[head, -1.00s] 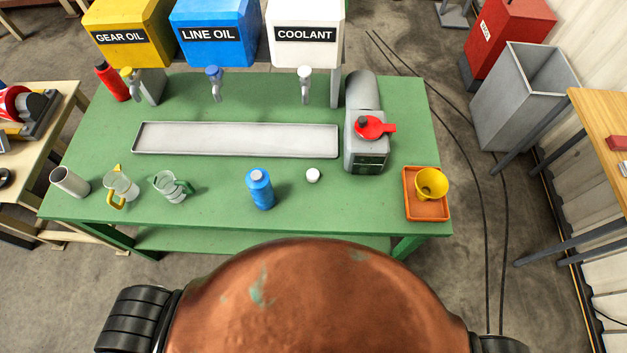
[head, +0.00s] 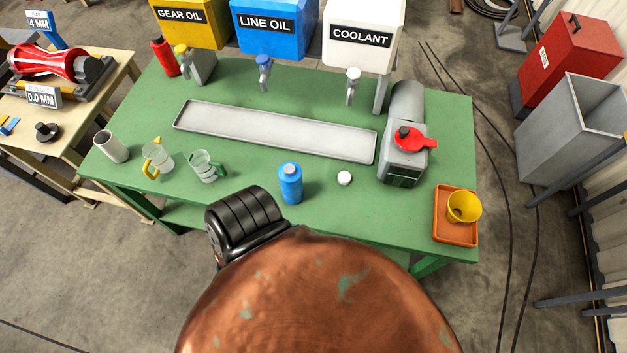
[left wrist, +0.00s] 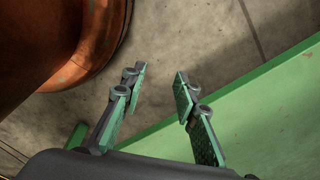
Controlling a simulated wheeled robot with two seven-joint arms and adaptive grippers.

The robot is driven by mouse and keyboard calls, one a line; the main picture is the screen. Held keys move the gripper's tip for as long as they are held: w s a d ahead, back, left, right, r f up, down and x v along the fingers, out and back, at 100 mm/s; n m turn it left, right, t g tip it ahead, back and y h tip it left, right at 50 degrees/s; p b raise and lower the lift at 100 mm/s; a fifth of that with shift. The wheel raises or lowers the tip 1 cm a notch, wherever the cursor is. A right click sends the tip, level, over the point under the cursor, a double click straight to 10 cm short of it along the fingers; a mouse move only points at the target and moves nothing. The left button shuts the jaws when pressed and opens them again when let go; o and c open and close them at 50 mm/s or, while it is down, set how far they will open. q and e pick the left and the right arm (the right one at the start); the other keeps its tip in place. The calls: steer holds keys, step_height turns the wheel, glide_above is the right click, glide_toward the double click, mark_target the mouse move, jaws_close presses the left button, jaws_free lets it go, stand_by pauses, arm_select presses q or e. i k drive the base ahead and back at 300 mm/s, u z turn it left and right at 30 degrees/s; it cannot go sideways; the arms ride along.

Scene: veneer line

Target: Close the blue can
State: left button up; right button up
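The blue can (head: 290,184) stands upright near the front edge of the green bench (head: 240,215). Its narrower top faces up; I cannot make out whether its mouth is open. A small white cap (head: 344,178) lies on the bench just right of the can, apart from it. In the left wrist view my left gripper (left wrist: 160,84) is open and empty, its fingers spread over the floor beside the bench edge. The can and cap do not show in that view. My right gripper is in neither view.
Left of the can are a jug with a green handle (head: 203,167), a jug with a yellow handle (head: 158,160) and a grey cylinder (head: 111,147). A long metal tray (head: 275,131) lies behind. A grey machine (head: 403,160) and an orange tray (head: 442,232) are right.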

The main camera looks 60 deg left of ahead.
mark_target(289, 172)
steer(key=z, duration=0.05)
steer(key=k, duration=0.85)
steer(key=u, duration=1.55)
steer(key=i, duration=0.5)
